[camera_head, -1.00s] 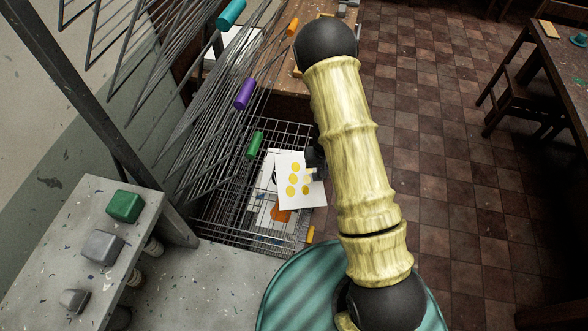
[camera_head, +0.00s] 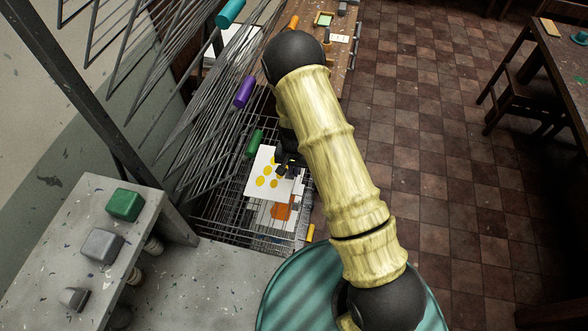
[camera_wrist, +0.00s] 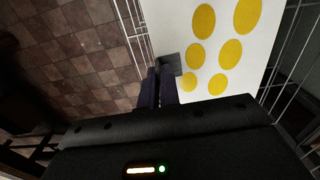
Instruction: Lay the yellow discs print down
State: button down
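The yellow discs print (camera_head: 263,170) is a white sheet with several yellow discs, face up in the head view. My gripper (camera_head: 284,170) is at its right edge. In the wrist view my gripper (camera_wrist: 166,78) has its dark fingers close together on the edge of the print (camera_wrist: 222,28), holding it. In the head view the print is over the wire rack (camera_head: 228,232); I cannot tell whether it touches the wires. A print with an orange shape (camera_head: 281,212) lies on the rack below and in front, partly covered by the discs print.
Raised wire shelves with teal (camera_head: 230,13), purple (camera_head: 244,91) and green (camera_head: 255,143) handles lean at upper left. A wooden table (camera_head: 335,68) stands behind. A grey bench (camera_head: 75,235) with several blocks is at left.

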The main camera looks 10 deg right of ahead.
jog(key=shift+f+b, duration=2.05)
jog(key=shift+f, duration=0.5)
jog(key=shift+f+b, duration=0.45)
jog(key=c, duration=1.6)
grip_release()
jog(key=shift+r, duration=0.1)
jog(key=shift+r+p, duration=2.45)
jog(key=shift+r, duration=1)
